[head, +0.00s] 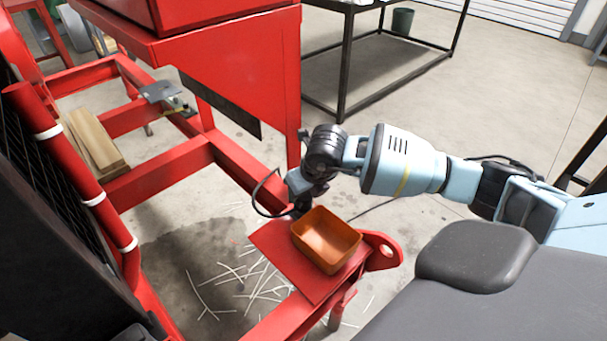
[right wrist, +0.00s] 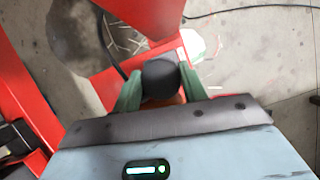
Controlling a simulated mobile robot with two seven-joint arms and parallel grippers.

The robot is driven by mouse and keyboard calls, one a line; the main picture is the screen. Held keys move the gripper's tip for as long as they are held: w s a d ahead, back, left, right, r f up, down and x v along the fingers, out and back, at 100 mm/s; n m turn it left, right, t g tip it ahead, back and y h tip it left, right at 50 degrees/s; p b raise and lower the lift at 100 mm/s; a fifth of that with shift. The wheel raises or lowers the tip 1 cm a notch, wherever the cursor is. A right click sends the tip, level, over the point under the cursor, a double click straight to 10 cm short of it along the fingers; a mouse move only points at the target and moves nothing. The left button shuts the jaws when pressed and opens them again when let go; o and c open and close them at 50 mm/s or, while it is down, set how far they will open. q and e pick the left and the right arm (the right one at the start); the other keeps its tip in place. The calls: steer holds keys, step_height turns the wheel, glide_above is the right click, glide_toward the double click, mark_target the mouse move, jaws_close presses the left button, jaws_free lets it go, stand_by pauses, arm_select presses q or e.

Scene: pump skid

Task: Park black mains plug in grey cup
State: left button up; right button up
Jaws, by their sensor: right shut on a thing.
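The black mains plug (right wrist: 161,78) is a dark rounded body between the two green fingers of my right gripper (right wrist: 160,85) in the right wrist view. The fingers press on it from both sides. A black cable (right wrist: 107,42) runs up from the plug's left side. In the head view my right gripper (head: 302,195) points down just behind the orange box, with the cable (head: 257,190) looping out to its left. The plug is mostly hidden there. I cannot make out a grey cup in either view. My left gripper is not in view.
An open orange box (head: 327,240) sits on a red plate (head: 272,243) of the skid frame. Red beams (head: 165,175) and a red cabinet (head: 215,60) stand close behind and left. White strips (head: 235,285) litter the floor. Wooden boards (head: 95,140) lie at left.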

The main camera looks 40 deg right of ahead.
arm_select(q)
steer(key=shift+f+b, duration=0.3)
steer(key=shift+b, duration=0.1)
arm_select(e)
steer(key=shift+f, duration=0.7)
steer(key=o, duration=1)
steer(key=shift+o, duration=0.9)
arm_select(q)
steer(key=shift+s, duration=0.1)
arm_select(e)
steer(key=shift+s+r, duration=0.1)
steer(key=shift+r, duration=0.25)
arm_select(q)
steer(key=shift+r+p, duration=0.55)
steer(key=shift+p, duration=0.05)
arm_select(e)
steer(key=v, duration=0.7)
